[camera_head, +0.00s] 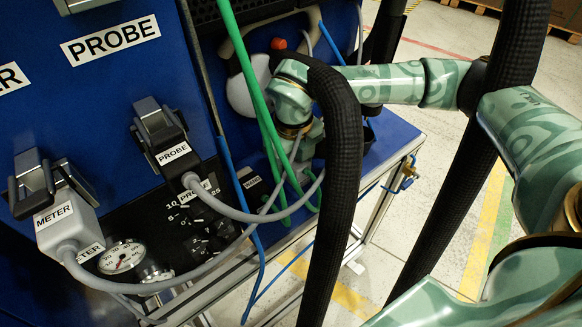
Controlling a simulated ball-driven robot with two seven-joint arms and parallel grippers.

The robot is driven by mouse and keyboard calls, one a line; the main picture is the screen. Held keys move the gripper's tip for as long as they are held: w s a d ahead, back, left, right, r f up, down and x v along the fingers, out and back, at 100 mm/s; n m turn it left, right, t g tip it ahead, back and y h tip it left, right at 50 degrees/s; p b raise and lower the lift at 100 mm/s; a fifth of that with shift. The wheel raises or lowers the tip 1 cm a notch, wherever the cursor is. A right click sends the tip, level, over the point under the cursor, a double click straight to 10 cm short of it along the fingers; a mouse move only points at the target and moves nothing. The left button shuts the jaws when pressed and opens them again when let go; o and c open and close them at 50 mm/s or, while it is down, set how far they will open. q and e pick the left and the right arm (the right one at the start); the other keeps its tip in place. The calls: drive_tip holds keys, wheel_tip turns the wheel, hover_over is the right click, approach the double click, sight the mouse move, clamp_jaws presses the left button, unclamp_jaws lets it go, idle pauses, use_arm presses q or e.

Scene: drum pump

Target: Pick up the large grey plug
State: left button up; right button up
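A large light-grey plug (66,226) labelled METER sits at the left on the blue cabinet front, with black latch levers above it and a grey cable leaving its lower end. A second, darker plug (172,158) labelled PROBE sits to its right and higher, with its own grey cable. My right arm comes in from the right. Its wrist bends down behind a thick black hose, and the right gripper is largely hidden there, well to the right of both plugs. I cannot make out its fingers. My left gripper is not in view.
Thick black hoses (338,190) hang across the middle and right. A green hose (255,95) and blue hoses (232,175) run between the plugs and my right wrist. A dial gauge (122,257) is below the plugs. A blue bench top (392,140) lies right, with open floor beyond.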

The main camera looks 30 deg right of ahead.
drive_tip(key=shift+r, duration=0.1)
drive_tip(key=c, duration=1.2)
drive_tip(key=shift+o, duration=0.2)
